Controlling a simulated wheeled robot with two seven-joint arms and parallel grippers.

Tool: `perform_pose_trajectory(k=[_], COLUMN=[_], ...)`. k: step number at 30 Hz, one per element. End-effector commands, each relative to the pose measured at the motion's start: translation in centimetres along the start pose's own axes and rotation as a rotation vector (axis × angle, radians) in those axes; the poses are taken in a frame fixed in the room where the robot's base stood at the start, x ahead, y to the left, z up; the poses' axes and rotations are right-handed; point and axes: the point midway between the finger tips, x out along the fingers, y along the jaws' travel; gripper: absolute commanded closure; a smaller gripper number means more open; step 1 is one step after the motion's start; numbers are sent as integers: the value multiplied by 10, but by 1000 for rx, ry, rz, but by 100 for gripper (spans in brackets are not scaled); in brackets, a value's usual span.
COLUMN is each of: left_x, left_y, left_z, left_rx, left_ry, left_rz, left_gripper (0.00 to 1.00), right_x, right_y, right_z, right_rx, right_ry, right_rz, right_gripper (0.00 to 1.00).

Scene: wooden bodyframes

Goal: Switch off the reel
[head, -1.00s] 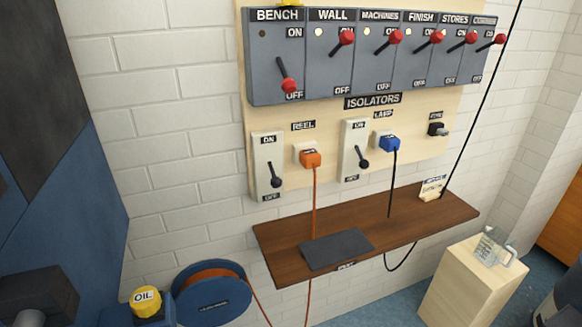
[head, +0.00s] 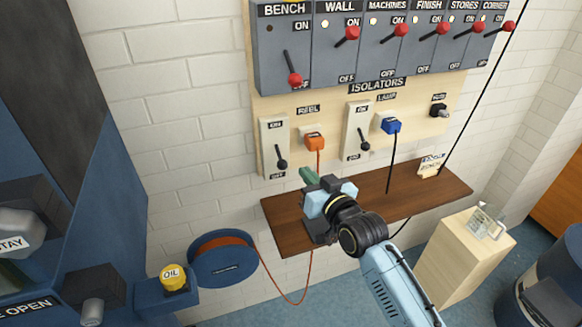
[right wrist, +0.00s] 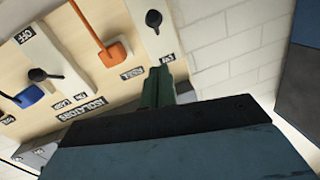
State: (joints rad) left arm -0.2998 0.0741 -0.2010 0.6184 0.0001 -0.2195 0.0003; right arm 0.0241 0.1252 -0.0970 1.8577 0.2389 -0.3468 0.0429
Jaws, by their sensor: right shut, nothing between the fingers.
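The reel isolator (head: 274,148) is a cream plate on the wooden board, with ON at its top and OFF at its bottom. Its black lever (head: 281,164) points down toward OFF. The orange plug (head: 314,141) sits right of it, under the REEL label (head: 308,110). My right gripper (head: 309,178) is shut and empty, below and right of the lever and apart from it in the head view. In the right wrist view, the green fingers (right wrist: 158,86) appear near the ON end of the isolator plate (right wrist: 160,42), with the lever knob (right wrist: 153,19) beyond. My left gripper is out of view.
A similar lamp isolator (head: 357,130) and blue plug (head: 391,125) stand to the right. Large red-handled switches (head: 351,33) line the top. A brown shelf (head: 435,190) lies below, partly behind my right arm. The blue cable reel (head: 222,266) is at lower left.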

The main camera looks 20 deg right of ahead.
Motion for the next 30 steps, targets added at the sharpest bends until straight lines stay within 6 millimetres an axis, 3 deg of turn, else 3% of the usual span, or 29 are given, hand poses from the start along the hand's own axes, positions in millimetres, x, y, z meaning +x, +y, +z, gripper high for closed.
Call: perform_pose_trajectory(k=[7, 12, 18, 30], left_x=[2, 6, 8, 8], left_y=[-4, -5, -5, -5], left_z=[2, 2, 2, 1], left_rx=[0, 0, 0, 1], left_ry=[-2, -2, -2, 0], left_rz=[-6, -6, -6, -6], left_gripper=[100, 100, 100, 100], right_x=[52, 68, 78, 80], right_y=[-1, 0, 0, 0], right_z=[-1, 17, 27, 29], right_rx=[-1, 0, 0, -1], right_ry=[1, -2, -2, 0], right_rz=[-1, 1, 0, 0], right_gripper=[100, 100, 100, 100])
